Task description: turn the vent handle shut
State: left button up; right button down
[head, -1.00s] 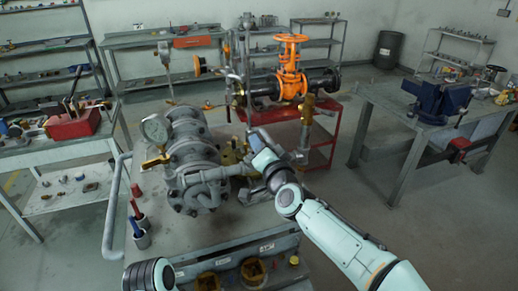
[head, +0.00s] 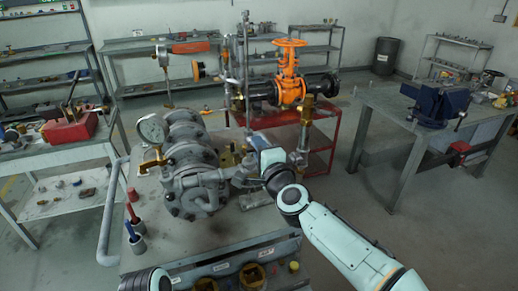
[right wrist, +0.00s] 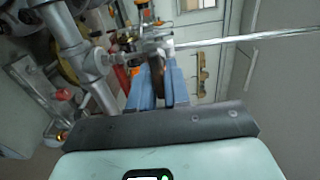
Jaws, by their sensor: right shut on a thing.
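My right gripper (head: 258,147) is beside the right end of the grey flanged pipe assembly (head: 187,163) on the near bench. In the right wrist view its two blue fingers (right wrist: 157,80) are shut on a thin dark lever (right wrist: 157,68), which appears to be the vent handle. The lever stands edge-on between them, in front of a small metal fitting (right wrist: 150,45). In the head view my gripper and wrist hide the handle. My left gripper is not in view; only a dark part of my left arm shows at the bottom.
A pressure gauge (head: 151,128) and brass valve (head: 152,161) sit at the assembly's left. Red and blue tools (head: 134,222) stand at the near bench's left. An orange handwheel valve (head: 290,70) is on a red stand behind. A vise bench (head: 400,110) stands right, with open floor between.

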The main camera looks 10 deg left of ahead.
dwell(0.5)
jog(key=c, duration=1.2)
grip_release()
pick_arm(q)
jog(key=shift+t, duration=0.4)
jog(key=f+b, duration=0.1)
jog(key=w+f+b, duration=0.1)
jog(key=b, duration=0.1)
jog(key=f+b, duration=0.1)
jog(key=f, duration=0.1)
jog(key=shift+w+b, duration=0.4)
pick_arm(e)
jog(key=v, duration=1.3)
jog(key=shift+s+d, duration=0.15)
